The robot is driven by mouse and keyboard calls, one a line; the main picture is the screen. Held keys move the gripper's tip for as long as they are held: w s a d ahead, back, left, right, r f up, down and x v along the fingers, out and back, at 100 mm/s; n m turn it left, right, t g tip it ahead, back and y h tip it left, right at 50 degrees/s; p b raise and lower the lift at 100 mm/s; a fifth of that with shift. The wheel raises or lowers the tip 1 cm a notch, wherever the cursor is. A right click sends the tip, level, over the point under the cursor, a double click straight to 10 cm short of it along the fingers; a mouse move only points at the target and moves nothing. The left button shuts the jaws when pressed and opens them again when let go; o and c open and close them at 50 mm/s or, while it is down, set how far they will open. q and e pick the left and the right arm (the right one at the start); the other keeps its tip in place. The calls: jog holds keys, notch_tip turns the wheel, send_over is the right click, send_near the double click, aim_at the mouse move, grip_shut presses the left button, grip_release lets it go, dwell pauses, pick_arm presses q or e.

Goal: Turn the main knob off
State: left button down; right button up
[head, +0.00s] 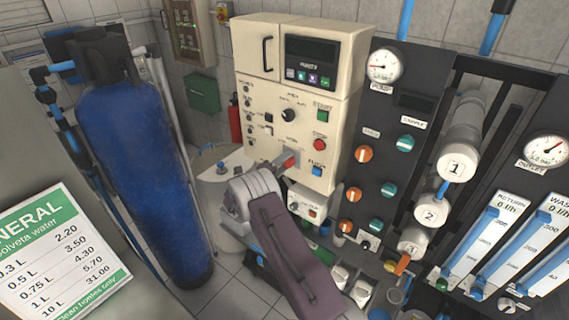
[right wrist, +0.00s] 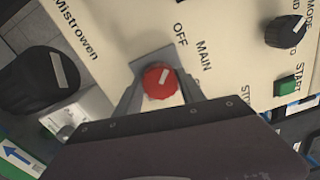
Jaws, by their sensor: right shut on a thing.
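The main knob (right wrist: 157,84) is red with a white mark and sits on the cream control panel, beside the printed words OFF and MAIN. In the right wrist view its mark slants up and to the right, roughly toward the word OFF; I cannot tell its exact setting. My right gripper (right wrist: 160,88) has its two fingers on either side of the knob, shut on it. In the head view my right gripper (head: 287,161) reaches the lower part of the cream cabinet (head: 262,92), and a bit of red shows between the fingers. My left gripper is not in view.
On the cabinet are a black mode knob (head: 289,115), a green start button (head: 322,113) and a red button (head: 320,144). A dark panel with orange and teal knobs (head: 363,153) stands to the right. A blue tank (head: 135,180) stands to the left.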

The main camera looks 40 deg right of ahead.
jog(key=o, duration=1.4)
jog(key=shift+c, duration=0.2)
jog(key=shift+a, duration=0.1)
jog(key=b+v, duration=0.3)
jog(key=v, duration=0.6)
jog(key=shift+r, duration=0.1)
